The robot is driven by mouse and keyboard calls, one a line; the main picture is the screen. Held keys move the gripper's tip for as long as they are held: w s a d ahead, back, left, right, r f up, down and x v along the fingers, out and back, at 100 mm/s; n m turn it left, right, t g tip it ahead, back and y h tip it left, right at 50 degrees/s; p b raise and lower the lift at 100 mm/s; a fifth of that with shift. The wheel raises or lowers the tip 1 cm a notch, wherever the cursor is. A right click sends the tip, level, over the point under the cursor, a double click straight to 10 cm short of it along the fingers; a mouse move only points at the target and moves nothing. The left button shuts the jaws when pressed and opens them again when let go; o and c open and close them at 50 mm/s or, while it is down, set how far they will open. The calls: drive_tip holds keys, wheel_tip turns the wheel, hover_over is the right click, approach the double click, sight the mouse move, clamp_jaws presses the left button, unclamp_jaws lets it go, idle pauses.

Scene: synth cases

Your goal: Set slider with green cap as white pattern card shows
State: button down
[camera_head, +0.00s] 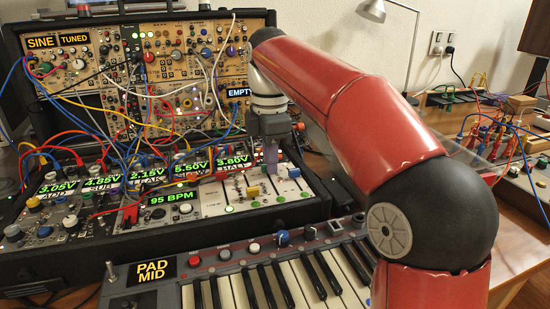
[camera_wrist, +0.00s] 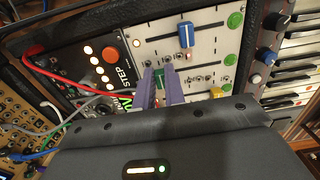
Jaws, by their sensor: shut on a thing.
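My gripper (camera_wrist: 161,75) has its two purple fingers down at the white slider panel (camera_wrist: 205,52). They are shut on the green cap (camera_wrist: 159,78), which shows as a small green patch between them. A blue slider cap (camera_wrist: 186,35) and a yellow slider cap (camera_wrist: 217,92) stand apart on the same panel. In the head view my gripper (camera_head: 270,155) is low over the panel, and the yellow cap shows there too (camera_head: 253,191). The green cap cannot be made out in that view. I cannot make out a white pattern card in either view.
Patch cables, such as a red one (camera_wrist: 65,78), run close beside the gripper. An orange knob (camera_wrist: 111,54) is near the panel. A keyboard (camera_head: 270,285) lies in front, and an upright module rack (camera_head: 160,90) with many cables stands behind.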

drive_tip(key=shift+w, duration=0.15)
drive_tip(key=c, duration=1.4)
unclamp_jaws()
drive_tip(key=shift+c, duration=0.2)
wheel_tip(320, 180, up, 6)
drive_tip(key=shift+w+a+f, duration=0.1)
drive_tip(key=shift+r, duration=1)
